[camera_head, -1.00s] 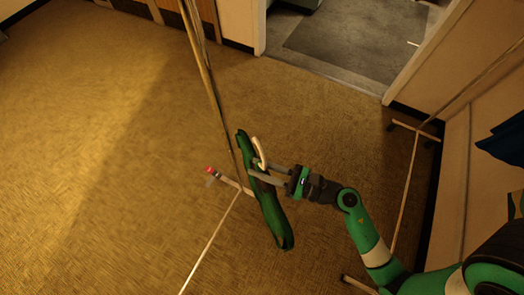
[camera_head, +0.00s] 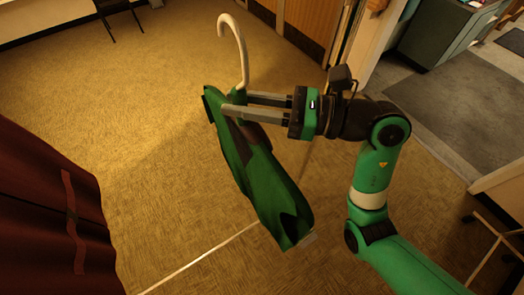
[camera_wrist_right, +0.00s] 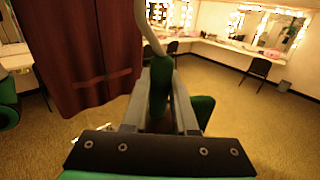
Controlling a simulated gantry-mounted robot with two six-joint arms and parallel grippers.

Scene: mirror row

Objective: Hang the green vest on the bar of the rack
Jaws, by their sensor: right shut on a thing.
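The green vest (camera_head: 258,185) hangs tilted in the middle of the head view, on a pale hanger with its hook (camera_head: 241,45) pointing up. In the right wrist view the vest (camera_wrist_right: 160,85) shows between the fingers, with the pale hook (camera_wrist_right: 150,25) rising above. A thin pale rail (camera_head: 200,257), seemingly a low part of the rack, runs along the floor below the vest. I cannot make out the rack's bar. My left gripper is not in view.
A dark red cloth (camera_head: 50,210) fills the lower left of the head view and also hangs at the left in the right wrist view (camera_wrist_right: 75,55). A chair (camera_head: 118,8) stands far back. Open carpet lies between. A doorway and counter (camera_head: 450,35) are at upper right.

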